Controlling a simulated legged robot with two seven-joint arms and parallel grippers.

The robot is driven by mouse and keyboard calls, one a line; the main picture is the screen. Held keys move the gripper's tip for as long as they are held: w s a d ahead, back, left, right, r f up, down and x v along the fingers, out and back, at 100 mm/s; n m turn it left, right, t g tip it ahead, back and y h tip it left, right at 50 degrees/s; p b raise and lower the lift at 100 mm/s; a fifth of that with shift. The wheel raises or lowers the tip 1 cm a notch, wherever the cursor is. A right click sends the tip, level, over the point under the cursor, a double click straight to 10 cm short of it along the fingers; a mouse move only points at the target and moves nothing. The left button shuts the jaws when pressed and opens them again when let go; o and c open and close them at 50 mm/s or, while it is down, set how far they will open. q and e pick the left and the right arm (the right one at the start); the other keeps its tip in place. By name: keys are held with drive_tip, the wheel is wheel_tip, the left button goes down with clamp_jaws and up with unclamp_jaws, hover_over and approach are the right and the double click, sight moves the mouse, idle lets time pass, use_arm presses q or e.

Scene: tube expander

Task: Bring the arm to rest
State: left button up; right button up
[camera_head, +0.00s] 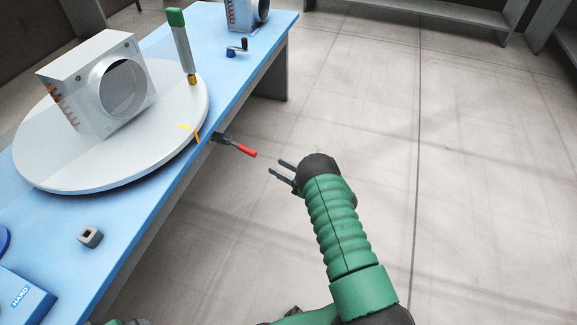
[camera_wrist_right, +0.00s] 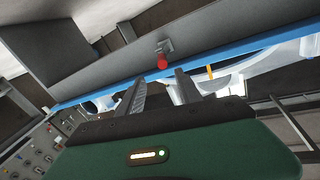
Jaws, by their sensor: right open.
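My right gripper (camera_head: 276,167) is at the end of my green arm, off the table's right edge and over the floor. Its two dark fingers are apart with nothing between them. They point left towards a red-handled lever (camera_head: 246,152) that sticks out from the table edge, with a gap between. In the right wrist view the open fingers (camera_wrist_right: 160,84) reach up the picture, and the red lever tip (camera_wrist_right: 162,62) shows beyond them. My left gripper is not in view.
The blue table (camera_head: 240,95) bears a round white turntable (camera_head: 150,160) with a metal housing (camera_head: 75,75) and an upright green-topped tool (camera_head: 183,45). A small grey block (camera_head: 90,237) and a blue box (camera_head: 22,298) lie nearer. The floor (camera_head: 470,200) to the right is clear.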

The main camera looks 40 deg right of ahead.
drive_tip(key=v, duration=0.3)
drive_tip(key=shift+s+d+p, duration=0.1)
drive_tip(key=shift+s+p, duration=0.2)
drive_tip(key=w+a+r+m+g+h, duration=0.1)
drive_tip(key=w+r+m+g+h, duration=0.25)
drive_tip(key=w+r+h, duration=0.35)
drive_tip(key=s+a+r+n+g+y, duration=0.15)
drive_tip(key=s+a+g, duration=0.35)
drive_tip(key=s+a, duration=0.7)
drive_tip(key=s+a+r+n+g, duration=0.1)
drive_tip(key=s+a+r+g, duration=0.2)
drive_tip(key=s+a+g, duration=0.85)
drive_tip(key=s+d+r+t+p, duration=0.1)
drive_tip(key=r+t+p, duration=0.1)
drive_tip(key=r+p, duration=1.3)
drive_tip(key=s+d+r+t+p, duration=0.2)
drive_tip(key=r+t+p, duration=0.1)
drive_tip(key=r+p, duration=1.3)
drive_tip(key=shift+s+d+t+p, duration=0.15)
drive_tip(key=shift+s+t+p, duration=0.15)
drive_tip(key=shift+s+p, duration=0.05)
